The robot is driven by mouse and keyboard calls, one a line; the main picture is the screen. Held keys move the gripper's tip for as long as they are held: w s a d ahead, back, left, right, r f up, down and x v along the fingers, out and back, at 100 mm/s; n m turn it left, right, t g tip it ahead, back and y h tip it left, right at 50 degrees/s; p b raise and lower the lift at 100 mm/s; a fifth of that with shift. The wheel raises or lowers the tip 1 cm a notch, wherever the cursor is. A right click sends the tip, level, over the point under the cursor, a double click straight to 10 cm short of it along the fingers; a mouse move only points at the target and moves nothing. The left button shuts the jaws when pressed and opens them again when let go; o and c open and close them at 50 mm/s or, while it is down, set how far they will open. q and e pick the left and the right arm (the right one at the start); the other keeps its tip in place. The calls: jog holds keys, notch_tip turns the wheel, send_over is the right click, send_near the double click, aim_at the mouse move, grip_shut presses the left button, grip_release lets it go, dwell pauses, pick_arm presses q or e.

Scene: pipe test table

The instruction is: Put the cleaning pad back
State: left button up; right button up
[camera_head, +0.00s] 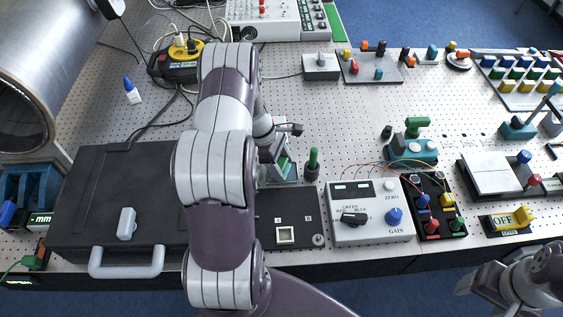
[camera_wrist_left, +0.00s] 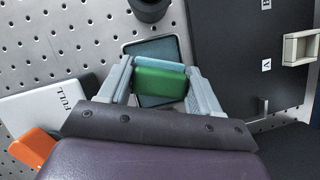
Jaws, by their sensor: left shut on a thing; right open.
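The cleaning pad, a green block with a light blue edge (camera_wrist_left: 160,80), is between the fingers of my left gripper (camera_wrist_left: 161,88) in the left wrist view. My left gripper (camera_head: 279,160) is shut on it. A dark teal square tray (camera_wrist_left: 152,47) lies directly beneath the pad in that view; I cannot tell whether they touch. In the head view the tray (camera_head: 291,172) shows only partly, beside the left gripper, and my arm covers much of this area. My right gripper (camera_head: 487,283) is open and empty at the lower right, in front of the table edge.
A green-handled tool in a dark round base (camera_head: 312,166) stands close right of the left gripper. A black board with a cream square frame (camera_head: 285,235) lies in front. A white meter box (camera_head: 368,213) is to its right, a black case (camera_head: 120,200) to the left.

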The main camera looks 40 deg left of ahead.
pick_arm(q)
jog(key=o, duration=1.1)
jog(key=shift+o, duration=0.2)
